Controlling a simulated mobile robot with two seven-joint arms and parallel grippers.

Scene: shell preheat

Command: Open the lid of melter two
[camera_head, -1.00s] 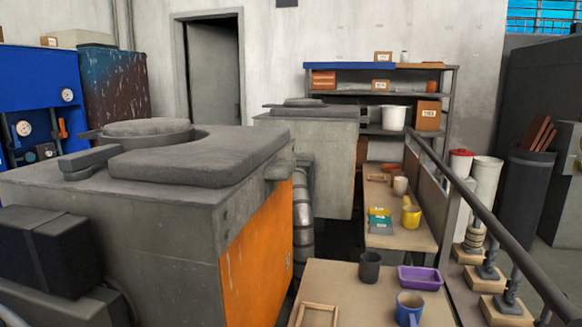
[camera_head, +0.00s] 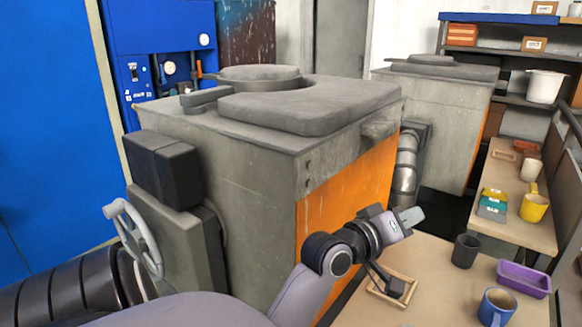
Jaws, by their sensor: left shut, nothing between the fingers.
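A large grey melter with an orange front panel (camera_head: 345,205) stands in the middle. Its round lid (camera_head: 260,76) lies flat on top and looks closed, with a grey handle block (camera_head: 205,97) beside it. A second, similar melter (camera_head: 430,128) stands behind to the right, with a flat lid (camera_head: 432,60) on top. I see no number on either. My right gripper is not in view.
A near table holds a wooden tray (camera_head: 375,291), a dark cup (camera_head: 465,251), a purple tray (camera_head: 524,277) and a blue mug (camera_head: 496,307). A handwheel (camera_head: 135,238) and black box (camera_head: 165,171) are on the melter's left side. A blue wall panel (camera_head: 60,130) stands left.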

